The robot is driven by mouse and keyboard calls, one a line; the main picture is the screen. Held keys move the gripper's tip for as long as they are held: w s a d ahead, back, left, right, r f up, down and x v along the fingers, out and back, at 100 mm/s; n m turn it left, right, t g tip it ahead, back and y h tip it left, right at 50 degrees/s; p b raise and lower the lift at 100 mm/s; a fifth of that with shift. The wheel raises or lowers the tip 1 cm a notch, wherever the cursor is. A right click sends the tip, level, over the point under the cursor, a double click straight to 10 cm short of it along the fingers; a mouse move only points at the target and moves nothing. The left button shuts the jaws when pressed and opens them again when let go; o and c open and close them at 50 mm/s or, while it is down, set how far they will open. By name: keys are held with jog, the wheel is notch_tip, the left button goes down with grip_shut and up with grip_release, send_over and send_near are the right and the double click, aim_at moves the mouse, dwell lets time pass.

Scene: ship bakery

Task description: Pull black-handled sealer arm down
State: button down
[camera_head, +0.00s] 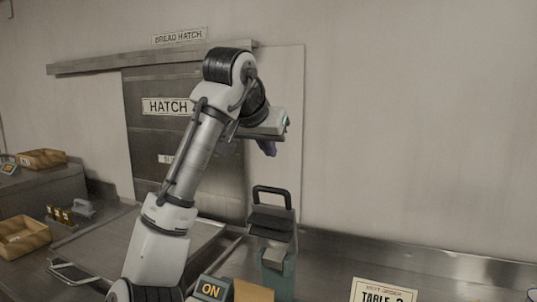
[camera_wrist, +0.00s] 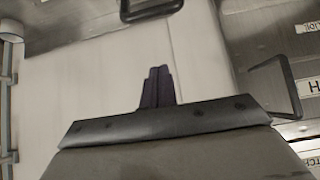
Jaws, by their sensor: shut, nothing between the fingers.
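The sealer stands on the steel counter in the head view, with a teal body (camera_head: 277,272) and a grey arm. Its black loop handle (camera_head: 272,190) is at the top, and the arm looks raised. My gripper (camera_head: 269,150) is above the handle, apart from it and empty. In the wrist view its dark purple fingers (camera_wrist: 158,87) are together. A black loop (camera_wrist: 277,88) shows at the right of the wrist view; I cannot tell whether it is the sealer handle. The sealer's lower front is cut off by the frame.
A grey hatch door (camera_head: 150,118) is in the wall behind my arm. Wooden trays (camera_head: 22,237) are at the left.

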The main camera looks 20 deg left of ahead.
aim_at(272, 188)
jog(key=w+f+p, duration=0.1)
jog(key=f, duration=0.1)
jog(key=w+f+p, duration=0.1)
jog(key=f, duration=0.1)
jog(key=w+f+p, duration=0.1)
jog(key=f, duration=0.1)
jog(key=shift+w+f, duration=0.15)
jog(key=shift+f, duration=0.2)
jog(key=shift+s+f, duration=0.15)
jog(key=shift+s, duration=0.2)
jog(key=shift+s+f+p, duration=0.25)
jog(key=shift+p, duration=0.1)
